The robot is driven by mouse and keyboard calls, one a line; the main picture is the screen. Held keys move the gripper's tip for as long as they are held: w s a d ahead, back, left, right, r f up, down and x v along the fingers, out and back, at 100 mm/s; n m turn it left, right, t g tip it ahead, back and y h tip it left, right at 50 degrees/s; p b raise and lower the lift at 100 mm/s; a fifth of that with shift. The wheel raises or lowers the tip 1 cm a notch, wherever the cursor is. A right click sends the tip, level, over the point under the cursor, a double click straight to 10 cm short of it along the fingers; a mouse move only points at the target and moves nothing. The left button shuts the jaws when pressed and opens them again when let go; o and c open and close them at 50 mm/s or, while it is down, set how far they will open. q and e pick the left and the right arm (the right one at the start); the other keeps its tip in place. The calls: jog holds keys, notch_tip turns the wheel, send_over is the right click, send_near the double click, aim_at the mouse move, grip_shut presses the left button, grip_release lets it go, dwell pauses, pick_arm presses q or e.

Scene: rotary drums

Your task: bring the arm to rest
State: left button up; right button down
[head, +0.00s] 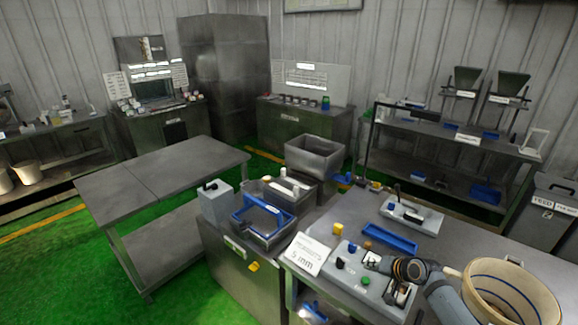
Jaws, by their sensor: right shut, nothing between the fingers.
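My right arm comes in at the lower right of the head view. Its gripper (372,261) is small in the picture and looks shut and empty. It is over the grey control box (345,277), which carries several coloured buttons and knobs. I cannot tell whether the fingertips touch the box. The gripper hides part of the box's top. My left gripper is not in view.
A beige drum (508,294) with a blue stripe stands close right of my arm. A blue tray (390,238) and a white 5 mm sign (308,254) are near the box. An empty steel table (165,172) stands further left.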

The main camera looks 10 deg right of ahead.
jog(key=s+a+f+n+g, duration=0.3)
jog(key=s+a+n, duration=0.2)
jog(key=s+a, duration=0.8)
jog(key=s+r+n+g+h, duration=0.1)
jog(key=s+r+h, duration=0.15)
jog(key=s, duration=0.45)
jog(key=s+r+n+g+h, duration=0.1)
jog(key=s+r, duration=0.2)
jog(key=s, duration=0.4)
notch_tip(320, 180, down, 30)
jog(key=s+d+g+b, duration=0.1)
jog(key=s+d+b, duration=0.2)
jog(key=b, duration=0.2)
jog(key=s+d+f+m+g+b, duration=0.1)
jog(key=s+f+b, duration=0.3)
jog(key=s+f, duration=1.4)
notch_tip(320, 180, down, 4)
jog(key=shift+s+r, duration=0.2)
jog(key=shift+r, duration=0.05)
